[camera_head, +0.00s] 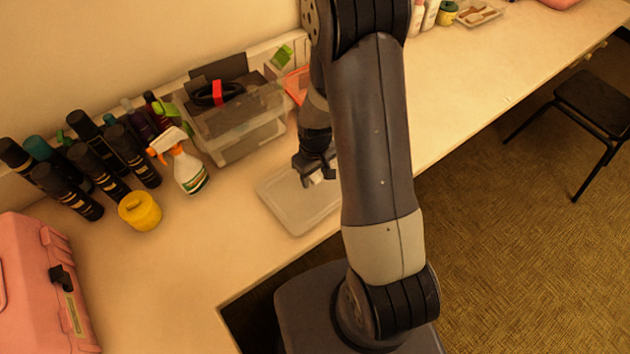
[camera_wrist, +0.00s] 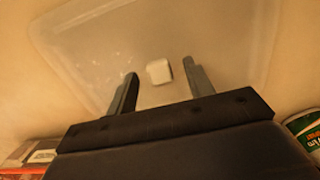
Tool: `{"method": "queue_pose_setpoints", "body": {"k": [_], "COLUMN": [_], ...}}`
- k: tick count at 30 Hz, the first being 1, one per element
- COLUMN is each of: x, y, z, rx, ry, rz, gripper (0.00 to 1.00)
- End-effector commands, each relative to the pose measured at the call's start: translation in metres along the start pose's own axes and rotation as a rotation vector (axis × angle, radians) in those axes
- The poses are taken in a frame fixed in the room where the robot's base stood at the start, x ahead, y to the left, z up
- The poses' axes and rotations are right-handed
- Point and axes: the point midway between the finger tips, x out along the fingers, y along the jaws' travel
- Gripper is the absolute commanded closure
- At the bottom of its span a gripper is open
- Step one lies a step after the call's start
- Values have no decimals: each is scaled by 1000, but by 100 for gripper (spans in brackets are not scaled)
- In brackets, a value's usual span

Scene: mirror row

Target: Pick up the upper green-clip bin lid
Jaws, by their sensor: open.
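A flat translucent lid (camera_head: 283,203) lies on the counter near its front edge. A small white block, like a knob, stands on it in the wrist view (camera_wrist: 159,71). I see no green clip on this lid. My gripper (camera_head: 317,178) is over the lid's right part and points down at it. In the wrist view its two fingers are apart, with the white block showing between them and nothing gripped. I cannot tell how high the fingertips are above the lid. My arm hides the lid's right side in the head view.
Clear bins (camera_head: 243,146) stand behind the lid, with a green piece (camera_head: 283,56) at the back. A spray bottle (camera_head: 190,172), a yellow canister (camera_head: 140,211) and several dark bottles stand left. A pink case (camera_head: 35,290) is front left. The counter right of my arm is mostly clear.

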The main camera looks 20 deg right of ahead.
Motion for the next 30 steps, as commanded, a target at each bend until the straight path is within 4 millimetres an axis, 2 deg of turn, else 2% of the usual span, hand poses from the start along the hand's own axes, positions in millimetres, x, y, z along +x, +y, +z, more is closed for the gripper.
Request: {"method": "queue_pose_setpoints", "body": {"k": [9,27,30], "x": [4,3,3], "y": [0,0,0], "z": [0,0,0], "rx": [0,0,0], "ry": [1,1,1], "rz": [0,0,0], "gripper": [50,99,99]}}
